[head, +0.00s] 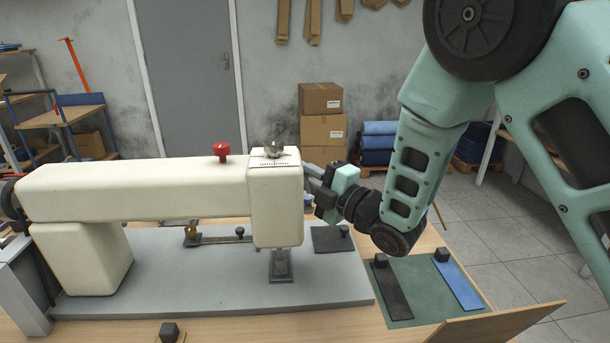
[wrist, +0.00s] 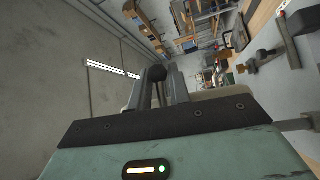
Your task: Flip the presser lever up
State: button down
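The white sewing machine (head: 150,188) stands on a grey bed plate, its head (head: 276,205) at the right end. My gripper (head: 312,182) is at the right side of this head, its fingers pointing left towards it, very close to it. The presser lever cannot be made out in the head view; the machine head and my gripper cover that area. In the wrist view my gripper (wrist: 158,88) has its two grey fingers near each other, with a dark rounded piece (wrist: 156,73) between the tips. I cannot tell whether this piece is the lever's end or whether it is gripped.
The presser foot area (head: 281,266) is below the head. A green mat (head: 425,285) with dark and blue strips lies at right. Cardboard boxes (head: 322,130) stand behind.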

jog(key=shift+f+b, duration=0.15)
jog(key=shift+b, duration=0.8)
jog(key=b, duration=0.1)
jog(key=n+y+b, duration=0.1)
jog(key=b, duration=0.1)
jog(key=shift+r+t, duration=0.25)
jog(key=shift+t, duration=0.05)
jog(key=shift+r+n+y+b, duration=0.35)
jog(key=shift+n+b, duration=0.25)
jog(key=shift+b, duration=0.35)
jog(key=shift+s+r+y+b, duration=0.1)
jog(key=shift+r+y+b, duration=0.15)
jog(key=shift+r+b, duration=0.1)
jog(key=c, duration=1.5)
grip_release()
jog(key=shift+c, duration=0.2)
jog(key=b+v, duration=0.2)
jog(key=v, duration=1)
